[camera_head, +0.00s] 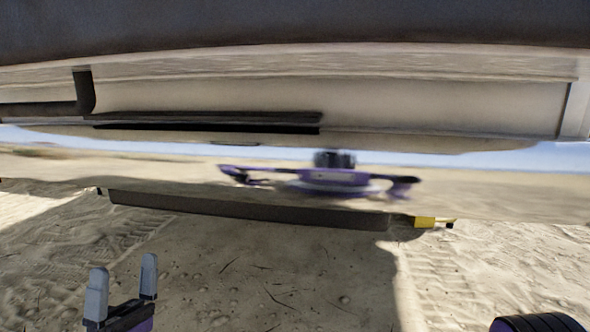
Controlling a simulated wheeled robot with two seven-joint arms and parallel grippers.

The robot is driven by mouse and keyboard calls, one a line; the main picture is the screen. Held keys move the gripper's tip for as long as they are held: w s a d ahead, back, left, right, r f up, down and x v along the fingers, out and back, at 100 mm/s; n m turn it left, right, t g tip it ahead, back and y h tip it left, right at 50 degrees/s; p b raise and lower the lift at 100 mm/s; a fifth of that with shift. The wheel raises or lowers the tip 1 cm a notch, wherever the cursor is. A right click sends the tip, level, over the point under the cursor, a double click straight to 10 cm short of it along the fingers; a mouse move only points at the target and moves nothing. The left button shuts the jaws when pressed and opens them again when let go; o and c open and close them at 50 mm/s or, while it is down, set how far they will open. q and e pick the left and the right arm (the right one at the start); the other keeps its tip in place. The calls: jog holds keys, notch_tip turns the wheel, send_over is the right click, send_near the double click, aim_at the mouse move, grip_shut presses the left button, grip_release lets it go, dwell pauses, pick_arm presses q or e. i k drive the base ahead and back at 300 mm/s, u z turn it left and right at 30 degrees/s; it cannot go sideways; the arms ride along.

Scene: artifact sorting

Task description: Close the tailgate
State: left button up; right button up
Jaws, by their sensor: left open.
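A vehicle's rear fills the upper part of the head view. The tailgate is not clear as a separate part; a dark panel (300,22) runs across the top edge, and I cannot tell whether it belongs to the tailgate. Below it is a pale body panel (430,105) with a dark slot. My left gripper (122,279) is at the lower left, over the sandy ground, its two grey fingers apart and empty. It is well below the panels and touches none. Only a dark and purple part of my right arm shows at the bottom right corner; its fingers are hidden.
A shiny bumper-like band (510,185) crosses the view and mirrors a blurred purple shape that looks like my own body. A long dark bar (250,211) lies below it, with a yellow piece (424,222) at its right end. Open sand (280,275) lies below.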

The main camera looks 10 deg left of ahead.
aim_at(83, 44)
jog(key=k, duration=1)
